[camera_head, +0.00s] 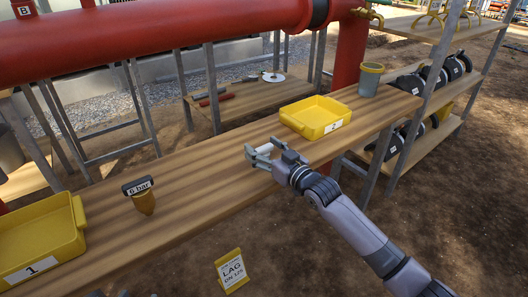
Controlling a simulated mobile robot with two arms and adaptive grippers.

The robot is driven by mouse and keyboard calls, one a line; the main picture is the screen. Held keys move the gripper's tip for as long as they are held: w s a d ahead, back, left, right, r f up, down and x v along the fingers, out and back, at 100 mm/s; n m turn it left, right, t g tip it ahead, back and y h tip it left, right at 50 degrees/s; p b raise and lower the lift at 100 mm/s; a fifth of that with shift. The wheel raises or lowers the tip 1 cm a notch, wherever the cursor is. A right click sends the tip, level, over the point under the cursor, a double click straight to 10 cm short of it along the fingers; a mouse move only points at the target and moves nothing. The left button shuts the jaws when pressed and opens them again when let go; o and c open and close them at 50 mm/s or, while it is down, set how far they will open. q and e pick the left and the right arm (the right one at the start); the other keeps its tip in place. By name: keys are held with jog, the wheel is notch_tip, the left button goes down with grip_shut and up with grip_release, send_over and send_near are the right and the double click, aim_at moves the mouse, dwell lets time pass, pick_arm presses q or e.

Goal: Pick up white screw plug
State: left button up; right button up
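My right gripper (260,150) is over the wooden table (185,182), left of and nearer than the yellow tray marked 2 (316,116). Its two fingertips stand apart. A small pale patch shows between them, but I cannot tell whether it is a white screw plug or part of the gripper. No white screw plug can be made out for certain elsewhere. Small dark parts at the bottom left edge may be my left gripper; its fingers cannot be made out.
A yellow tray marked 1 (40,241) and a "6 bar" sign (141,193) stand on the table's left. A grey-green cup (370,79) stands at the right end. A red pipe (150,38) runs behind. A yellow LAG sign (232,271) is in front.

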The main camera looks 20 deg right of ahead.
jog(key=c, duration=1)
jog(key=shift+r, duration=0.4)
notch_tip(320, 180, up, 8)
jog(key=p, duration=0.3)
notch_tip(320, 180, up, 5)
jog(key=p, duration=0.1)
notch_tip(320, 180, up, 6)
jog(key=p, duration=0.2)
send_over(264, 146)
pick_arm(q)
jog(key=s+a+f+g+y, duration=0.1)
jog(key=s+a+f+g, duration=0.1)
jog(key=s, duration=0.4)
jog(key=s+a+f+g+y, duration=0.1)
jog(key=s+a+f+g, duration=0.1)
jog(key=s+f+g, duration=0.3)
jog(key=shift+s+g, duration=0.6)
pick_arm(e)
jog(key=shift+s+r, duration=0.1)
jog(key=shift+r, duration=0.05)
pick_arm(q)
jog(key=shift+a, duration=0.1)
